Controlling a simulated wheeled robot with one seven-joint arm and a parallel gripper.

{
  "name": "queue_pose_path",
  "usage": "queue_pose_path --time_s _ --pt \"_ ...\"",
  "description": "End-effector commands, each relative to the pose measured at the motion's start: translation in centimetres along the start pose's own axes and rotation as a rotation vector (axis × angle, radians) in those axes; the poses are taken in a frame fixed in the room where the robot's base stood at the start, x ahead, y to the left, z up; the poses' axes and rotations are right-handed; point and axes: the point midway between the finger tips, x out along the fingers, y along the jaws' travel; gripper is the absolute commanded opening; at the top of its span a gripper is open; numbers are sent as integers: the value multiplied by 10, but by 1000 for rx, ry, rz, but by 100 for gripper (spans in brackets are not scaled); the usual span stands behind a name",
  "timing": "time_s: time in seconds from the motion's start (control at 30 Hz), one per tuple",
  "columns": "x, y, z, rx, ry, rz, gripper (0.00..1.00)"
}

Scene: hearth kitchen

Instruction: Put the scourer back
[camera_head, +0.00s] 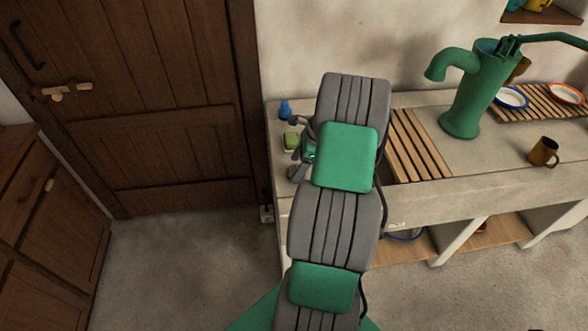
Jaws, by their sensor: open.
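A small green block, which looks like the scourer (291,140), lies near the left end of the stone counter (430,190). My gripper (294,147) is at the same end of the counter, partly hidden behind my arm. Its jaws are open, and the green block shows between or just beyond the fingertips. I cannot tell whether they touch it. The scourer's holder or place cannot be made out.
A small blue item (285,109) stands just behind the green block. To the right are a slatted wooden rack (419,145), a green hand pump (465,95), a brown mug (543,152) and plates on slats (511,98). A wooden door (150,100) is at left.

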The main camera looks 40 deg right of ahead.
Motion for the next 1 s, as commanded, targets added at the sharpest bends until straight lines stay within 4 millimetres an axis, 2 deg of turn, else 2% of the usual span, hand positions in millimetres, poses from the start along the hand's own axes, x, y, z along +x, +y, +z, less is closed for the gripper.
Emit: queue_pose_path --time_s 0.3,0.4,0.53,0.6,0.67,0.77,0.8,0.87,0.9,1.0 --pt "-79 -1 -1 0 2 -4 76" --pt "-95 0 -1 1 1 -3 76" --pt "-102 0 0 1 1 0 76" --pt "-104 1 8 -30 6 -1 76" --pt "-107 6 30 -122 22 -4 76" --pt "-114 33 101 -456 76 -8 76" --pt "-116 54 134 -641 105 -6 76" --pt "-119 94 179 -948 152 -5 76" --pt "-121 124 202 -1159 183 -2 76" --pt "-123 196 234 -1656 257 9 76"
